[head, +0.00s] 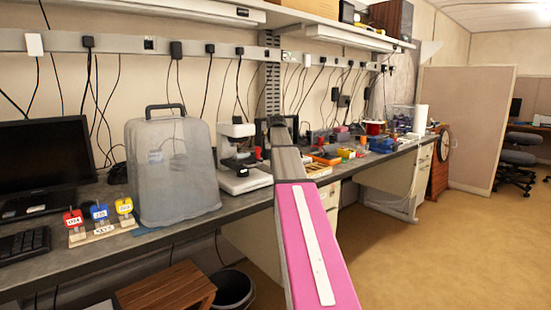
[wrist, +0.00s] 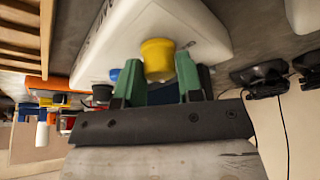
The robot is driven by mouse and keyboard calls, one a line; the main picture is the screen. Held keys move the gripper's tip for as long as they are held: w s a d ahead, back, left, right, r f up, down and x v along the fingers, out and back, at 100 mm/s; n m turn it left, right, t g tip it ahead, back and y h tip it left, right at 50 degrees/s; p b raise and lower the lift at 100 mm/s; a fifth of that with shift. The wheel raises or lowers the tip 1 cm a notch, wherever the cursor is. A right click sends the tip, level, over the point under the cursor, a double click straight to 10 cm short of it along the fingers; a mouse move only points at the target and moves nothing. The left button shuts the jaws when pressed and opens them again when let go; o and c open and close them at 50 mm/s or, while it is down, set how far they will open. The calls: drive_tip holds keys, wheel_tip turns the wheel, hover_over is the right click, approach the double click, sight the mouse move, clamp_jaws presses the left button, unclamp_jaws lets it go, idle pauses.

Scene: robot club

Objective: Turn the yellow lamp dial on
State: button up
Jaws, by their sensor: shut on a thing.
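The yellow dial (wrist: 158,55) is a round knob on the side of a white base (wrist: 205,30) with dark lettering, in the wrist view. My gripper (wrist: 155,72) has green fingers, one on each side of the dial, and is shut on it. How far the dial is turned cannot be told. A small blue part (wrist: 115,74) shows beside the left finger. In the head view my arm reaches over the bench and hides the gripper and the dial; a white microscope-like device (head: 240,160) stands just left of my arm.
A grey translucent case (head: 170,170), a monitor (head: 45,160) and a stand with red, blue and yellow tags (head: 103,232) are on the bench at left. Small bins and tools crowd the bench beyond my arm. Dark plugs with cords (wrist: 262,75) show at right in the wrist view. The floor (head: 440,245) at right is clear.

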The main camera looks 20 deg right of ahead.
drive_tip(key=shift+m, duration=0.6)
drive_tip(key=shift+h, duration=0.3)
drive_tip(key=o, duration=0.9)
drive_tip(key=shift+r, duration=0.1)
drive_tip(key=v, duration=1)
drive_tip(key=shift+a+r, duration=0.1)
drive_tip(key=shift+r, duration=0.25)
